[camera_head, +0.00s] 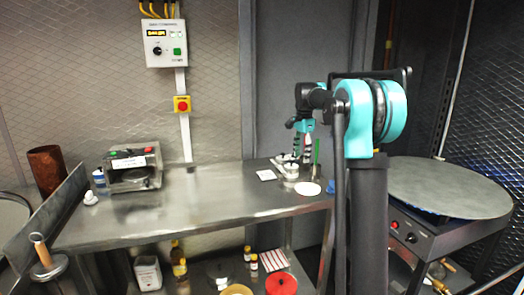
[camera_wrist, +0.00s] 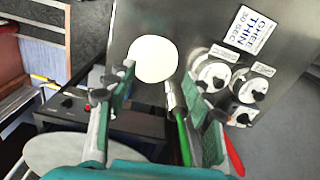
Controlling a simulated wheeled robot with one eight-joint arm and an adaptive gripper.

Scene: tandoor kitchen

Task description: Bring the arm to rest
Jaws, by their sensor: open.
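My gripper (camera_head: 303,145) hangs over the right end of the steel table (camera_head: 190,207), at the end of my raised arm. In the wrist view my gripper (camera_wrist: 155,105) has its two green-padded fingers wide apart. A green handle (camera_wrist: 182,138) with a metal end shows between the fingers, nearer the right one. I cannot tell how far below the fingers it is; nothing is visibly gripped. A red handle (camera_wrist: 233,156) lies just outside the right finger. A white disc (camera_wrist: 153,60) lies on the table beyond the fingertips.
Several lidded steel pots (camera_wrist: 213,73) stand close to the right finger, near a card reading "GHEE THIN 30 SEC" (camera_wrist: 245,30). A large round griddle (camera_head: 450,188) stands at right. A clear-sided machine (camera_head: 133,169) sits at the table's left. The table's middle is clear.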

